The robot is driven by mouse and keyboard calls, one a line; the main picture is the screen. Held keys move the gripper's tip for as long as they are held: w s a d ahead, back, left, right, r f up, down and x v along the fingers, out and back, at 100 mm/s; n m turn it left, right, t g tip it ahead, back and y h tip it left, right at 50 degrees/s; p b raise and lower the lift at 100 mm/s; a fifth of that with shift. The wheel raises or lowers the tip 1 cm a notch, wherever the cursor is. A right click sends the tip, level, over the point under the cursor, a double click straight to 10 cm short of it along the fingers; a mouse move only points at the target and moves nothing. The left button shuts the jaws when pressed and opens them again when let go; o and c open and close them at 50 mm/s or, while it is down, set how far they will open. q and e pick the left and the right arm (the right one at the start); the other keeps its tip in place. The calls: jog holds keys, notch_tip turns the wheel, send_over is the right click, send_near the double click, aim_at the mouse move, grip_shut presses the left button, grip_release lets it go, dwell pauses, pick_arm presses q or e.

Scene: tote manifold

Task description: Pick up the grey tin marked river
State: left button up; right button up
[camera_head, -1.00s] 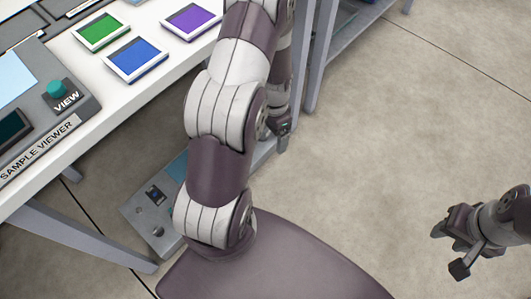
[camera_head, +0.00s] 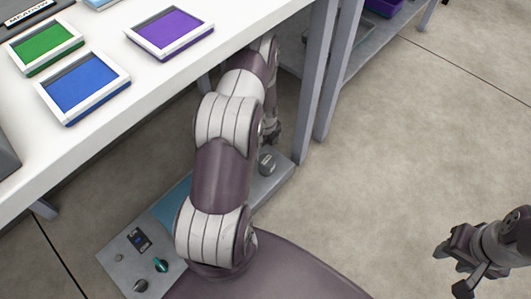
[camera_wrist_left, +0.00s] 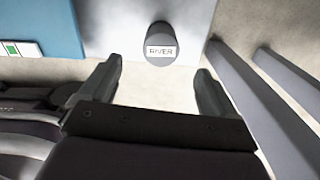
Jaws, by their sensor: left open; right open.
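The grey tin marked RIVER (camera_wrist_left: 160,45) stands ahead of my left gripper (camera_wrist_left: 158,72) in the left wrist view, centred between and beyond the fingertips. Its label faces the camera. The gripper is open, empty and apart from the tin. In the head view the tin (camera_head: 267,163) stands on the low grey shelf under the white table, just below my left gripper (camera_head: 271,133), which is small and partly hidden by its arm there. My right gripper (camera_head: 447,265) is open and empty over the floor at the lower right.
The white table (camera_head: 150,85) overhangs the low shelf and carries green (camera_head: 42,45), blue (camera_head: 82,84) and purple (camera_head: 170,33) trays. Grey table legs (camera_head: 316,90) rise just right of the tin. A control panel (camera_head: 140,262) lies at the shelf's near end. Floor at right is clear.

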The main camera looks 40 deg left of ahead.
aim_at(266, 160)
pick_arm(q)
notch_tip(266, 160, down, 7)
jog(key=b, duration=0.3)
jog(key=shift+d+b, duration=0.1)
jog(key=shift+b, duration=0.2)
jog(key=f+b, duration=0.4)
jog(key=f, duration=0.1)
jog(key=shift+d+b, duration=0.2)
jog(key=shift+b, duration=0.2)
jog(key=shift+w, duration=0.1)
jog(key=shift+r, duration=0.1)
jog(key=c, duration=1.2)
jog(key=shift+c, duration=0.2)
